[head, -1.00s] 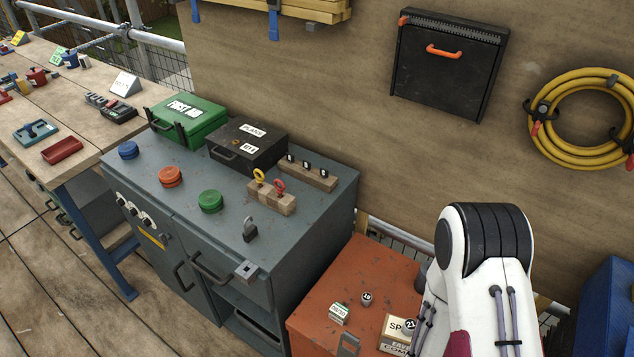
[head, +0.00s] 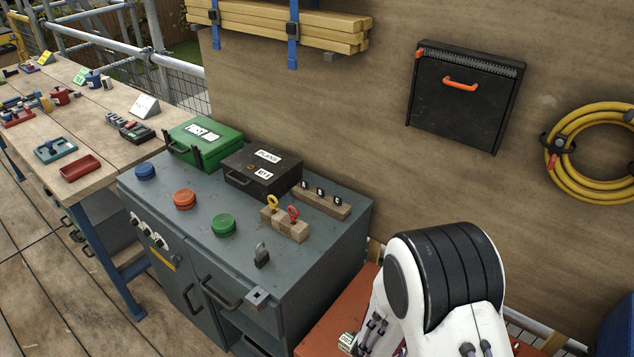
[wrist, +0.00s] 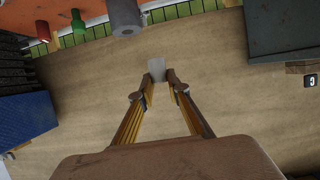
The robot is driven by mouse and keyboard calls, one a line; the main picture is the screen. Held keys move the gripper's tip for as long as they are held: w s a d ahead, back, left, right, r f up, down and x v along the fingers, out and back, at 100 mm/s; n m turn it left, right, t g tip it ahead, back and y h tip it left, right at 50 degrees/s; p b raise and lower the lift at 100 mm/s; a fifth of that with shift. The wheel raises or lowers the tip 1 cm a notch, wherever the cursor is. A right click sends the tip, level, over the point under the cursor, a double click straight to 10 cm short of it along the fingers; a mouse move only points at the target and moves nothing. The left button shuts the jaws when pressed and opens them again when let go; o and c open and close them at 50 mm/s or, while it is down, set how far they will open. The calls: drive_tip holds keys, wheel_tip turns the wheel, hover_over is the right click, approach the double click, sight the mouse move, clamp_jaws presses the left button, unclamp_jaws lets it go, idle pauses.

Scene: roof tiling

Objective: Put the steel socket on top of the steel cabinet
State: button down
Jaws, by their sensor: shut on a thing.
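In the wrist view, my gripper (wrist: 157,82) is shut on a small pale grey piece, the steel socket (wrist: 156,68), held at the fingertips with plain board behind it. Its markings cannot be read. In the head view my gripper and the socket are hidden or out of frame. The steel cabinet (head: 325,250) is the grey-blue one in the middle of the head view. A grey corner of it shows at the upper right of the wrist view (wrist: 275,30). The socket is apart from the cabinet.
On the steel cabinet stand a green first aid box (head: 205,145), a black box (head: 262,172), three coloured discs, wooden blocks (head: 285,225) and a padlock (head: 262,257). Bare top lies between them. The orange cabinet (head: 335,315) is right, mostly behind my arm.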

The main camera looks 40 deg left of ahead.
drive_tip(key=s+a+r+n+g+y, duration=0.1)
drive_tip(key=s+a+r+n+y, duration=0.2)
drive_tip(key=a, duration=0.8)
drive_tip(key=s+a+r+n+g+y, duration=0.1)
drive_tip(key=a+r+n+y, duration=0.2)
drive_tip(key=a, duration=0.8)
drive_tip(key=s+a+r+n+g+y, duration=0.3)
drive_tip(key=s+a, duration=0.3)
drive_tip(key=a, duration=0.3)
drive_tip(key=s+a+r+n+g+y, duration=0.3)
drive_tip(key=s+a+r, duration=0.3)
drive_tip(key=a, duration=0.3)
drive_tip(key=shift+a+n, duration=0.25)
drive_tip(key=shift+n, duration=0.45)
drive_tip(key=shift+f, duration=0.1)
drive_tip(key=shift+y, duration=0.3)
drive_tip(key=shift+f, duration=3.05)
drive_tip(key=shift+f, duration=1.9)
drive_tip(key=shift+f, duration=0.1)
